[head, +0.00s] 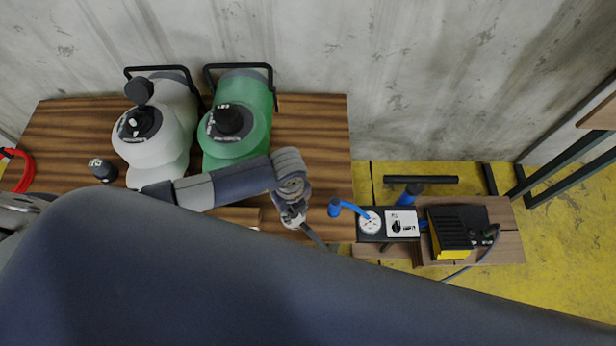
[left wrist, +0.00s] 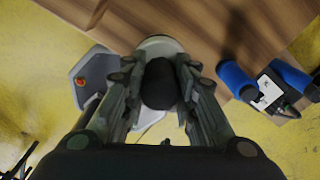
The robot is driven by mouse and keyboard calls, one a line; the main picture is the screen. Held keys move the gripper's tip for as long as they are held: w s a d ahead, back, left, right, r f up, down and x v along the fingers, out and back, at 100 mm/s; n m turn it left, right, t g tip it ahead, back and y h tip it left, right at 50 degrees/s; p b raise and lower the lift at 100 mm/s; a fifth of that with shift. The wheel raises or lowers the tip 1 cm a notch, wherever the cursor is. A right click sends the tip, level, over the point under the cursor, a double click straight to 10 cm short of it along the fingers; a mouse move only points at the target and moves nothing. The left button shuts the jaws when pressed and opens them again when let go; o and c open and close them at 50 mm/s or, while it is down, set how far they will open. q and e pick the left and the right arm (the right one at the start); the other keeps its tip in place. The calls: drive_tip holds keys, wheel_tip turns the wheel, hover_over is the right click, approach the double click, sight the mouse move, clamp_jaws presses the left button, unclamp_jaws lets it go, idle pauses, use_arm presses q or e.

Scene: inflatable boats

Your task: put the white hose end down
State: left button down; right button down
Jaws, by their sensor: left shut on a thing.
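My left gripper (head: 302,222) is over the front right part of the wooden table. In the left wrist view its two fingers (left wrist: 160,90) are closed around a dark, rounded cylinder, the held hose end (left wrist: 160,82). A pale round part (left wrist: 160,43) shows just beyond it, and a thin pale curve shows below. The head view hides most of the held piece behind the gripper. I cannot tell whether it touches the table. My right gripper is not in view.
A white canister (head: 160,150) and a green canister (head: 240,140) stand on the table (head: 318,130). A small dark cap (head: 102,170) and a red hose (head: 22,172) lie left.

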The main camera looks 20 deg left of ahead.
use_arm(q)
drive_tip(key=w+f+b, duration=0.1)
drive_tip(key=w+b, duration=0.3)
drive_tip(key=w, duration=0.1)
drive_tip(key=w+a+f+b, duration=0.1)
drive_tip(key=w+f+b, duration=0.1)
drive_tip(key=w+b, duration=0.3)
drive_tip(key=w+f+b, duration=0.2)
drive_tip(key=w+b, duration=0.3)
drive_tip(key=shift+w+a+f, duration=0.15)
drive_tip(key=shift+w+a, duration=0.2)
drive_tip(key=c, duration=1.3)
unclamp_jaws()
